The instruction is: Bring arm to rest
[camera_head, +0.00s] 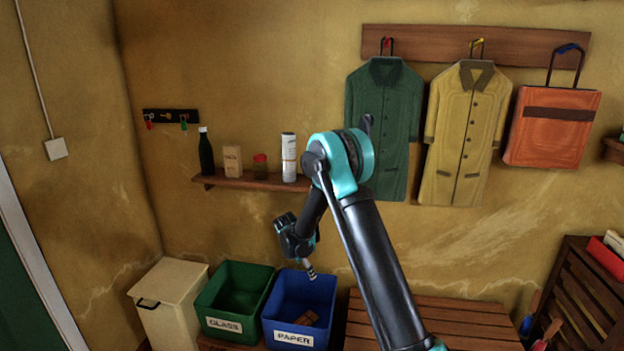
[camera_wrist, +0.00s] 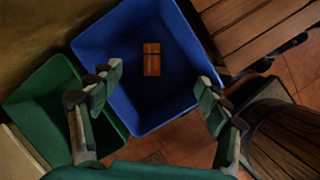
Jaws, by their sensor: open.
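My gripper (camera_wrist: 158,100) is open and empty, its two fingers wide apart in the wrist view. In the head view my gripper (camera_head: 310,273) hangs at the end of my bent arm, above the blue bin. The blue bin (camera_head: 293,338), labelled PAPER, stands next to the green bin; it also fills the middle of the wrist view (camera_wrist: 105,35). A brown block-like item (camera_wrist: 152,58) with a dark band lies inside the blue bin, apart from the fingers.
A green bin (camera_head: 223,325) labelled GLASS and a cream lidded box (camera_head: 170,305) stand to the left. A shelf (camera_head: 235,182) with a bottle and containers is on the wall behind. A slatted bench (camera_head: 450,325) is at right. Coats (camera_head: 383,130) and an orange bag (camera_head: 553,128) hang above.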

